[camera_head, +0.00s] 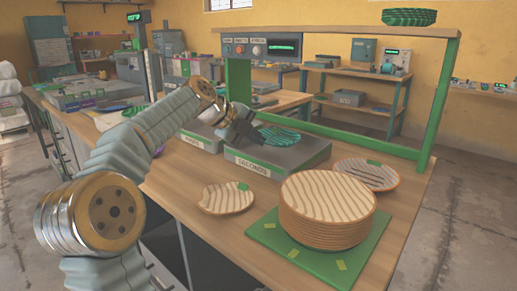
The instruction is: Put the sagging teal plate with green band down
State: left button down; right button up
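A teal plate with dark green stripes (281,136) is at the top of the grey box marked "SECONDS" (290,158). I cannot tell whether it rests fully on the box or is partly held up. My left gripper (252,140) is at the plate's left edge, above the left part of the box. Its fingertips are dark and small here, and its grip is unclear. My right gripper is out of view.
A tall stack of striped wooden-looking plates (328,205) stands on a green mat (275,243). Single plates lie left (226,198) and right (366,173) of it. A second grey box (202,137) stands left. Teal plates (408,17) sit on the overhead shelf (340,32), whose green post (438,105) rises at right.

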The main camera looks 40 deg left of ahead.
pick_arm(q)
jog(key=f, duration=0.4)
jog(key=shift+w+d, duration=0.15)
jog(key=shift+w, duration=0.2)
jog(key=shift+f+b, duration=0.25)
jog(key=shift+b, duration=0.2)
jog(key=c, duration=1.6)
grip_release()
jog(key=shift+c, duration=0.2)
